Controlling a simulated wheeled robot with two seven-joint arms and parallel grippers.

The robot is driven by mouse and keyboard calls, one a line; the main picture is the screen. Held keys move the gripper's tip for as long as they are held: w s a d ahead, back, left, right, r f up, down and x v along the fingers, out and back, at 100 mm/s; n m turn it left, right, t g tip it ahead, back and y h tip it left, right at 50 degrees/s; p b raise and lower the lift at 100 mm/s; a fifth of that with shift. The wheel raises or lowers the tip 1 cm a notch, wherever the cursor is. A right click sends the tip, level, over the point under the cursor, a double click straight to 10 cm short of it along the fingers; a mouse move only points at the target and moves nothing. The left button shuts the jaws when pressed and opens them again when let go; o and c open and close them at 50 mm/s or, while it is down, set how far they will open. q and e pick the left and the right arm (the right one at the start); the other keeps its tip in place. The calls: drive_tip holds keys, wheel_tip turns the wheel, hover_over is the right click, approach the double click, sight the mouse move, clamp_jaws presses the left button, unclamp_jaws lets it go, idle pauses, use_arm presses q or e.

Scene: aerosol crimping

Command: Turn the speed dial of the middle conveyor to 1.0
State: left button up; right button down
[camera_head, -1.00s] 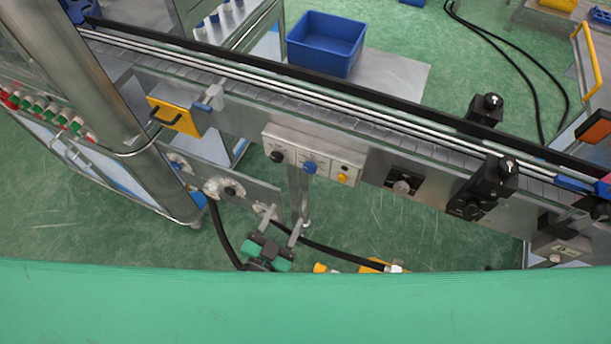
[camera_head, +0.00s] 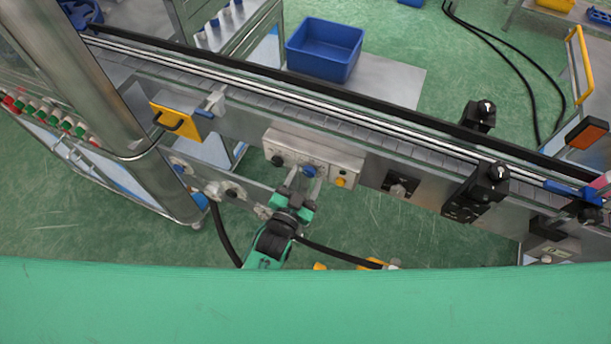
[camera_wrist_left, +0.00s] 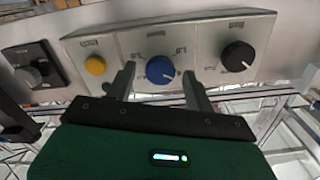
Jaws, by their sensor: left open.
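A grey control box (camera_head: 345,164) on the conveyor's front side carries a blue dial (camera_head: 309,171) between a black knob (camera_head: 277,160) and a yellow button (camera_head: 340,182). In the left wrist view the blue dial (camera_wrist_left: 160,70) has a white pointer line slanting to the lower right and marks around it, too small to read. My left gripper (camera_head: 305,178) is open just in front of the box. In the wrist view its two fingers stand on either side of the blue dial; I cannot tell whether they touch it. My right gripper is not in view.
The long conveyor (camera_head: 330,108) runs from upper left to right. Another dark knob plate (camera_head: 401,185) and black brackets (camera_head: 476,190) sit to the right. A yellow handle panel (camera_head: 180,121) is on the left. A black cable (camera_head: 340,254) runs below my left gripper.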

use_arm(q)
drive_tip(key=shift+w+d, duration=0.1)
drive_tip(key=shift+w, duration=0.05)
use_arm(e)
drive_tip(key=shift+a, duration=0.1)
use_arm(q)
drive_tip(key=c, duration=1)
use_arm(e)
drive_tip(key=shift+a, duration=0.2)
use_arm(q)
drive_tip(key=shift+n, duration=0.3)
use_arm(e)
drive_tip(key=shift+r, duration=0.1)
use_arm(q)
drive_tip(key=n, duration=0.2)
drive_tip(key=shift+n+p, duration=0.3)
drive_tip(key=shift+p, duration=0.1)
drive_tip(key=n, duration=0.2)
drive_tip(key=shift+n, duration=0.3)
drive_tip(key=n, duration=0.4)
drive_tip(key=shift+n, duration=1)
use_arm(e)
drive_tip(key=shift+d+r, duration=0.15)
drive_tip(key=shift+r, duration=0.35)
